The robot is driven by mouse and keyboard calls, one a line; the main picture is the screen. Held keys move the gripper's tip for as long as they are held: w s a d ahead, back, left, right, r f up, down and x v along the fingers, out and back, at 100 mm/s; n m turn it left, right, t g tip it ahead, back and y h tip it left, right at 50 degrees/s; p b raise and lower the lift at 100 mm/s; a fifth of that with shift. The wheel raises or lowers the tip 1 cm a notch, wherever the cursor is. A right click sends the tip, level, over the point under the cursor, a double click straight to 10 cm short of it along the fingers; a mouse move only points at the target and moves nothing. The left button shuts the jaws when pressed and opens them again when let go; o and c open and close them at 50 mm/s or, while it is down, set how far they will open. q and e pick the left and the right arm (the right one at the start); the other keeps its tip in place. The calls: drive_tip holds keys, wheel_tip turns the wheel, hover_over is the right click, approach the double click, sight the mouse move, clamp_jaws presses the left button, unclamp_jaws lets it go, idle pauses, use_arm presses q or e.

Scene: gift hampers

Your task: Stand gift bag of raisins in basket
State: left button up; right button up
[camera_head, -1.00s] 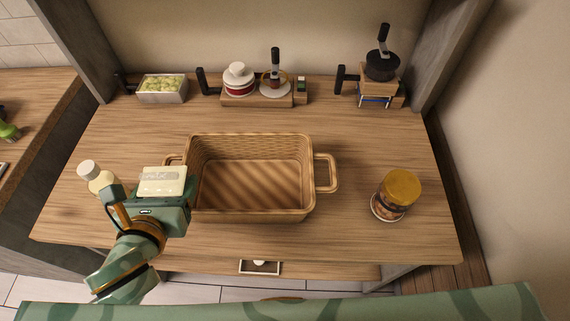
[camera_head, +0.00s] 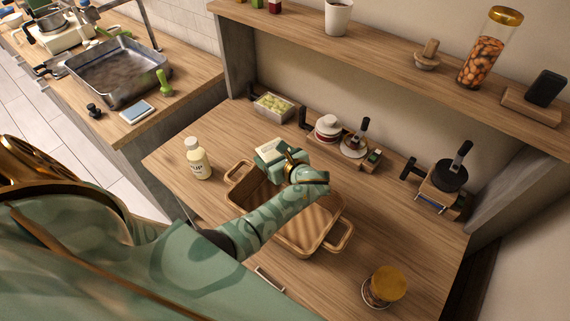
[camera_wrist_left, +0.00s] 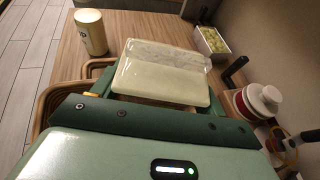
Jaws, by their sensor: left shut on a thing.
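The woven basket (camera_head: 297,243) with two handles stands on the wooden table, partly hidden by my left arm. My left gripper (camera_head: 277,160) is shut on a pale cream packet (camera_head: 270,147), apparently the gift bag of raisins. The packet is held over or just beyond the basket's far left part; its exact height is not clear. In the left wrist view the packet (camera_wrist_left: 165,75) has a clear, crinkled upper part and sits between the green fingers. The basket's rim (camera_wrist_left: 55,95) shows at the left there. My right gripper is not in view.
A cream bottle (camera_head: 197,158) stands left of the basket. A gold-lidded jar (camera_head: 384,287) stands at the right. A tray of green pieces (camera_head: 273,107), a red-and-white pot (camera_head: 328,128) and a dark pan (camera_head: 450,175) line the back. A shelf (camera_head: 390,45) runs above.

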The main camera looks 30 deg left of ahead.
use_arm(q)
drive_tip(key=s+f+n+g+b, duration=0.1)
drive_tip(key=f+b, duration=0.1)
drive_tip(key=f, duration=0.2)
drive_tip(key=s+a+f+n+g+b, duration=0.1)
drive_tip(key=s+f+g, duration=0.1)
drive_tip(key=f, duration=0.2)
drive_tip(key=s+f+n+g+y+b, duration=0.1)
drive_tip(key=s+f+n+b, duration=0.1)
drive_tip(key=f, duration=0.2)
drive_tip(key=shift+s+a+f+g+b, duration=0.15)
drive_tip(key=shift+s+a+g+b, duration=0.1)
drive_tip(key=shift+g+b, duration=0.05)
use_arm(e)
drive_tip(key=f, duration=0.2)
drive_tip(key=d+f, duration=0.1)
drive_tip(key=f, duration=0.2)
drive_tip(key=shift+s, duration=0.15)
use_arm(q)
drive_tip(key=o, duration=1.1)
drive_tip(key=shift+c, duration=0.2)
